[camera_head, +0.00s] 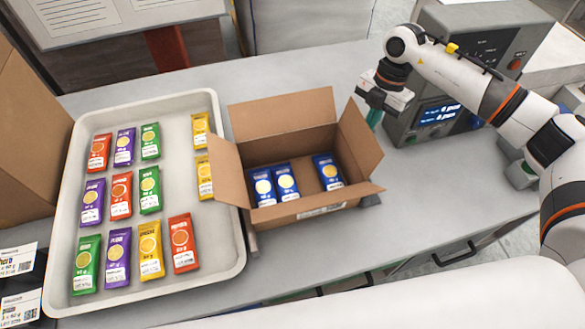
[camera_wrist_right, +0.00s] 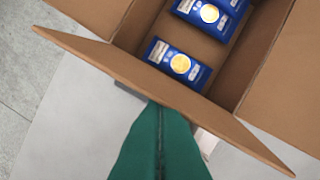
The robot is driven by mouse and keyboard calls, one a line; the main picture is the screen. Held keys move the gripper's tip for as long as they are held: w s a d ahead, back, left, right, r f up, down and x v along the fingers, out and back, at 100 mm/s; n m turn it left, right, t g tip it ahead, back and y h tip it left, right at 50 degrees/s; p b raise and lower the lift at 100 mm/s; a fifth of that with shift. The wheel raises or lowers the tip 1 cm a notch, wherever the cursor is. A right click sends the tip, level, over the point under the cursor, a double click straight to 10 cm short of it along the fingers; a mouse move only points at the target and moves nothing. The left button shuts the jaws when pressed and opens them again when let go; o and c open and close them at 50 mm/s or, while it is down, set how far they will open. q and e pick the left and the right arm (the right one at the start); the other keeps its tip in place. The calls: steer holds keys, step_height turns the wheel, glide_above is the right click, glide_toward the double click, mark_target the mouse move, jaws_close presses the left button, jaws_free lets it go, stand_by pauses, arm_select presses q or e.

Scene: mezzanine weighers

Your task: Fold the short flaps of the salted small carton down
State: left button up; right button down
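The small carton (camera_head: 318,203) stands open on the counter with three blue packets (camera_head: 286,182) inside. Its left short flap (camera_head: 229,172) leans outward over the tray's edge. Its right short flap (camera_head: 359,140) stands up and leans outward; in the wrist view that flap (camera_wrist_right: 110,62) crosses the picture beyond my fingers. The long back flap (camera_head: 283,116) stands up. My right gripper (camera_head: 374,118) is beside the right flap, its teal fingers (camera_wrist_right: 160,145) together and empty. Their tips overlap the flap in the wrist view; I cannot tell whether they touch. My left gripper is out of view.
A pale tray (camera_head: 222,255) with several coloured packets lies left of the carton. A grey weigher (camera_head: 490,60) with a lit display stands behind my right gripper. A larger brown box (camera_head: 28,125) is at the far left. The counter front right is clear.

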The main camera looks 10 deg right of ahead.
mark_target(355, 125)
steer(key=shift+s+f, duration=0.15)
steer(key=shift+f, duration=0.1)
steer(key=shift+a+r, duration=0.1)
steer(key=shift+a, duration=0.55)
steer(key=shift+a+r+p, duration=0.2)
steer(key=shift+a+p, duration=0.3)
steer(key=shift+a, duration=1)
steer(key=shift+s, duration=0.1)
steer(key=a, duration=0.3)
steer(key=shift+a+f, duration=0.2)
steer(key=shift+f, duration=0.15)
